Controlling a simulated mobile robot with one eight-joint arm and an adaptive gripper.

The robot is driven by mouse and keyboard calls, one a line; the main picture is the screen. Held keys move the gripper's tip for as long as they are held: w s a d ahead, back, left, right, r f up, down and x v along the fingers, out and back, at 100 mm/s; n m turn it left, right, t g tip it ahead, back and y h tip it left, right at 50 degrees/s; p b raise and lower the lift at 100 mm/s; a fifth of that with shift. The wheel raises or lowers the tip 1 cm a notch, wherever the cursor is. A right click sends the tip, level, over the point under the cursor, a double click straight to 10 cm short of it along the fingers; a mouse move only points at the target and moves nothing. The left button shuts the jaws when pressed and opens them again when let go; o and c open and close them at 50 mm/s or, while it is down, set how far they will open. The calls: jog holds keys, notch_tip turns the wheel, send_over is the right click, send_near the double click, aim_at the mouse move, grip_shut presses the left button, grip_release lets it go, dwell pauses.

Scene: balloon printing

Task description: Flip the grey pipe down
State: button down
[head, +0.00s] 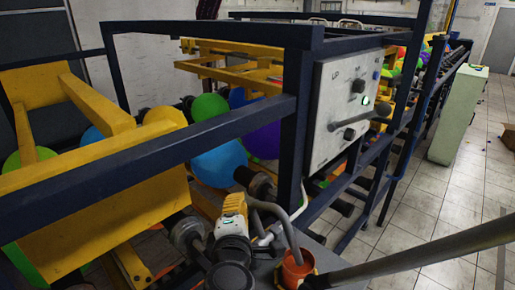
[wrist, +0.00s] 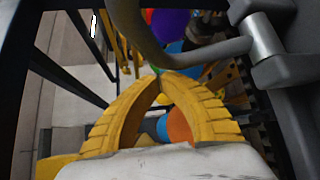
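The grey pipe (head: 283,222) is bent. In the head view it runs from beside my gripper and curves down into an orange cup (head: 297,268). In the wrist view the pipe (wrist: 180,58) curves across the top and enters a grey fitting at the right. My gripper (head: 234,203) has yellow fingers and is just left of the pipe's bend in the head view. In the wrist view its fingertips (wrist: 159,77) meet just below the pipe, with nothing visible between the fingers. Whether the tips touch the pipe I cannot tell.
A dark blue frame (head: 150,155) surrounds the machine, with balloons (head: 220,163) inside. A grey control panel (head: 340,105) stands behind the pipe. A long grey bar (head: 420,252) crosses the lower right.

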aim_at(255, 208)
jog(key=shift+m+t, duration=0.8)
jog(key=s+d+r, duration=0.2)
jog(key=d, duration=0.1)
jog(key=shift+s+d+b, duration=0.15)
jog(key=shift+s+b, duration=0.2)
jog(key=shift+s, duration=0.05)
jog(key=shift+s+d, duration=0.25)
jog(key=shift+d, duration=0.05)
jog(key=shift+d+f, duration=0.1)
